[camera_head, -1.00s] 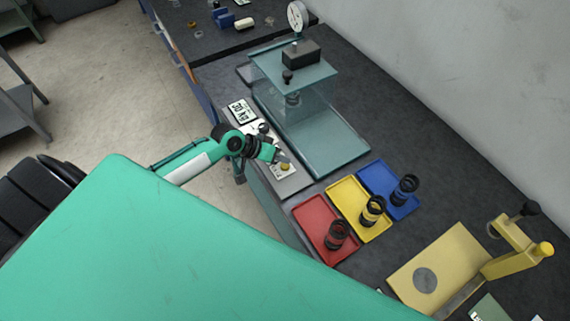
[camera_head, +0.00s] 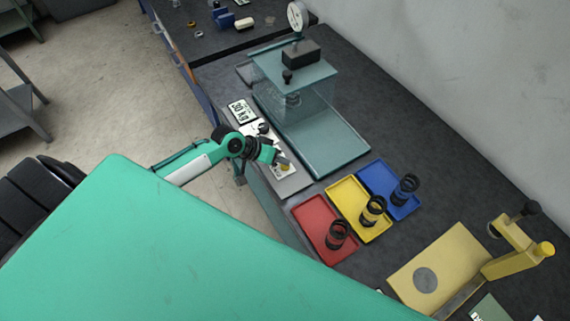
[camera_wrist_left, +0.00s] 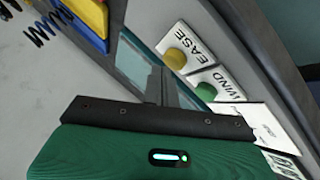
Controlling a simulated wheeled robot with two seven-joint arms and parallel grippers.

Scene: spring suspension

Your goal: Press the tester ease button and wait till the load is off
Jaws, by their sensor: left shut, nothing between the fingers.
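The ease button is a yellow knob (camera_wrist_left: 175,58) beside an "EASE" label in the left wrist view. It also shows as a small yellow spot (camera_head: 285,168) on the control strip in the head view. The green wind button (camera_wrist_left: 206,92) sits beside it. The tester (camera_head: 322,130) is a teal frame with a dial gauge (camera_head: 297,17) on top and a spring (camera_head: 292,98) inside. My left gripper (camera_head: 283,160) is shut and empty, close to the ease button; contact cannot be told. It shows dark in the wrist view (camera_wrist_left: 162,88). My right gripper is not in view.
Red (camera_head: 318,218), yellow (camera_head: 346,197) and blue (camera_head: 379,180) trays, each with a dark spring, lie right of the control strip. A yellow press-like fixture (camera_head: 510,262) stands at the lower right. A "30 kg" display (camera_head: 239,112) is at the strip's far end.

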